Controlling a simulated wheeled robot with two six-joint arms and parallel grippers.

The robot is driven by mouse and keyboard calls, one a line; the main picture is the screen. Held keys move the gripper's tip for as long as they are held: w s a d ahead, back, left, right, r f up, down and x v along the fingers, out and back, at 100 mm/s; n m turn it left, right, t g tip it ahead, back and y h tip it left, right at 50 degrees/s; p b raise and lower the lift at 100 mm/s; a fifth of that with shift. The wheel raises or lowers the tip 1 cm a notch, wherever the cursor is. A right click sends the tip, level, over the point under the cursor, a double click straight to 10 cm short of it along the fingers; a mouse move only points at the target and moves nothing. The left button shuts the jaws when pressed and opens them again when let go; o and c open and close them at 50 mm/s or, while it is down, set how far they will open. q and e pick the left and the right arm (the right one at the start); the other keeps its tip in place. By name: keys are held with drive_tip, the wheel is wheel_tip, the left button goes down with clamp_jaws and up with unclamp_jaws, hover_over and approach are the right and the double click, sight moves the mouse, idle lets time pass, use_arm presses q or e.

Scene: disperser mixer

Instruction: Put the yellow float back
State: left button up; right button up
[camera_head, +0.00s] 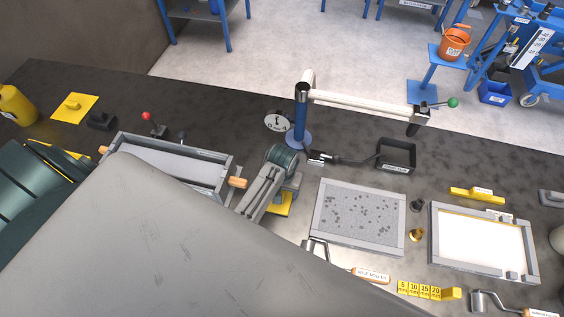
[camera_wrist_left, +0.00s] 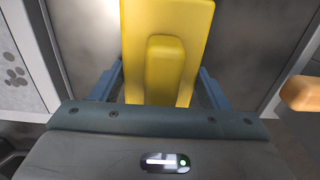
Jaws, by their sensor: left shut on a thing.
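A yellow float (camera_head: 283,205) is in my left gripper (camera_head: 274,193), between the grey tray and the speckled slab in the head view. In the left wrist view the yellow float (camera_wrist_left: 166,20) fills the upper middle, its raised handle toward me. The blue-grey fingers of my left gripper (camera_wrist_left: 158,88) are shut on it, one on each side. Its underside is hidden, so I cannot tell whether it touches the table. My right gripper is not in view.
A grey tray (camera_head: 222,160) with orange handles is left of the gripper. A framed speckled slab (camera_head: 358,216) and a framed white panel (camera_head: 480,245) are to the right. A blue post with a white arm (camera_head: 355,100) stands behind.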

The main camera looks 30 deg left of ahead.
use_arm(q)
drive_tip(key=shift+f, duration=0.15)
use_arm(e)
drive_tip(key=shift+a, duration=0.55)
use_arm(q)
drive_tip(key=o, duration=1.1)
drive_tip(key=shift+c, duration=0.2)
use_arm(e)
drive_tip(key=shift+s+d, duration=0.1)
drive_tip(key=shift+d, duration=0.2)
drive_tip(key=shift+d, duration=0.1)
use_arm(q)
drive_tip(key=shift+w+r, duration=0.1)
drive_tip(key=shift+r, duration=0.4)
wheel_tip(320, 180, up, 10)
drive_tip(key=b, duration=0.3)
drive_tip(key=shift+d+r, duration=0.1)
drive_tip(key=shift+r, duration=0.55)
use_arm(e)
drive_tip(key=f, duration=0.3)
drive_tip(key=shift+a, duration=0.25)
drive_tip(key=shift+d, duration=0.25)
